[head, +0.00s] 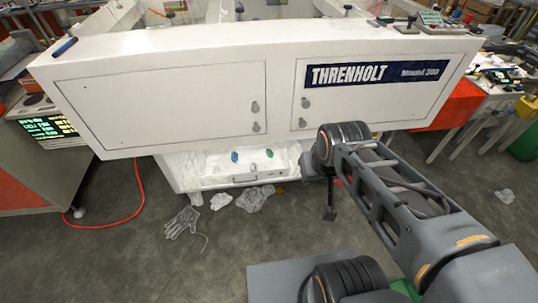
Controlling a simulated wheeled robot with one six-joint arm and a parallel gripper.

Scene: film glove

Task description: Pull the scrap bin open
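The scrap bin (215,182) looks like the white drawer-like box low under the white machine. Its front carries a small dark handle (245,180). Pale film and a few blue and green pieces lie at its top. I cannot tell whether it is pulled out at all. My gripper (329,213) hangs down to the right of the bin, apart from the handle. It is small and dark here, and its fingers cannot be made out. My arm hides part of the machine's right underside.
The white machine body (200,75) overhangs the bin. Crumpled film (255,198) and a grey glove (183,222) lie on the floor before it. A red hose (125,219) runs at left. An orange cabinet (455,105) stands at right. Floor at front left is clear.

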